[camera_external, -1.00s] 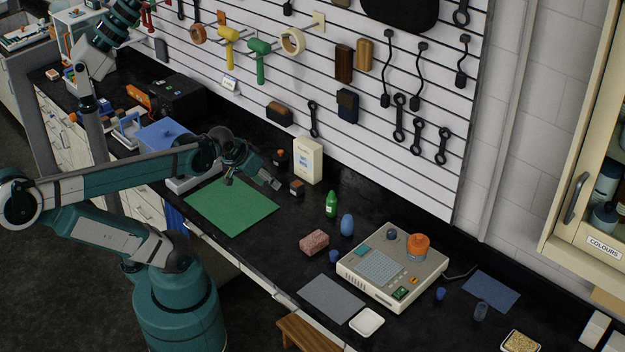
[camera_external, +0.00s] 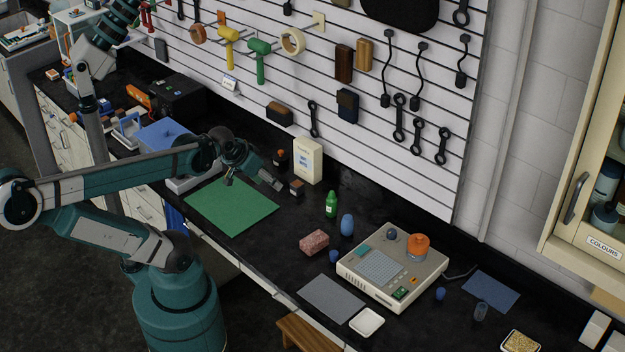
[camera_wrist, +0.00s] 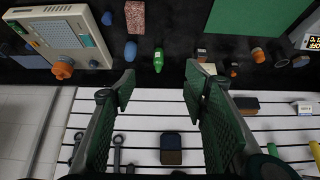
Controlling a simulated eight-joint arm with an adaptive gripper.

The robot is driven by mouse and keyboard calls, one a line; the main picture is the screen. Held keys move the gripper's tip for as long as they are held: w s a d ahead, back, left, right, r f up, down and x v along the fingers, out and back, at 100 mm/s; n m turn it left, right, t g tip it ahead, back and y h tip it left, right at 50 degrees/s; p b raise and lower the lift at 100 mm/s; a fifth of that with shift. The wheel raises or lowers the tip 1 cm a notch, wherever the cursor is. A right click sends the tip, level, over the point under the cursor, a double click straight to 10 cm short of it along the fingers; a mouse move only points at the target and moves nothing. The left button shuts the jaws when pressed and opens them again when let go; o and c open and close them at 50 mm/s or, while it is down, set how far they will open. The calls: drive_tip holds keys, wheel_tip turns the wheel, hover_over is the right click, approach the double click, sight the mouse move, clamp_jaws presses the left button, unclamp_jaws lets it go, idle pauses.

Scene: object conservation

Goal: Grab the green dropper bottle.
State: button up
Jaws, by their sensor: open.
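The green dropper bottle (camera_external: 331,205) stands upright on the black bench, left of a blue egg-shaped object. In the wrist view the green bottle (camera_wrist: 158,60) shows near the top middle, beyond and between my fingertips. My gripper (camera_external: 254,180) is over the bench at the right part of the green mat, to the left of the bottle and apart from it. In the wrist view my gripper (camera_wrist: 158,78) has its two fingers spread wide with nothing between them.
A blue egg-shaped object (camera_external: 347,225), a pink sponge-like block (camera_external: 314,242) and a cream device (camera_external: 392,268) are nearby. The pegboard wall (camera_external: 400,140) rises behind.

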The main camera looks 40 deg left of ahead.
drive_tip(key=shift+w, duration=0.1)
idle(0.3)
drive_tip(key=m+g+b, duration=0.3)
drive_tip(key=m+g, duration=0.2)
drive_tip(key=m, duration=0.8)
approach(332, 191)
drive_tip(key=s, duration=0.4)
drive_tip(key=w+f+m, duration=0.1)
drive_tip(key=w+f, duration=0.1)
drive_tip(key=f, duration=0.1)
drive_tip(key=w+f+m+g, duration=0.1)
drive_tip(key=w+f, duration=0.1)
drive_tip(key=f, duration=0.1)
drive_tip(key=w+f+m+g, duration=0.1)
drive_tip(key=w+f+m, duration=0.1)
drive_tip(key=f, duration=0.2)
drive_tip(key=shift+a, duration=0.15)
drive_tip(key=shift+w+f, duration=0.25)
drive_tip(key=shift+f, duration=0.2)
drive_tip(key=shift+f, duration=0.15)
drive_tip(key=shift+f, duration=1.15)
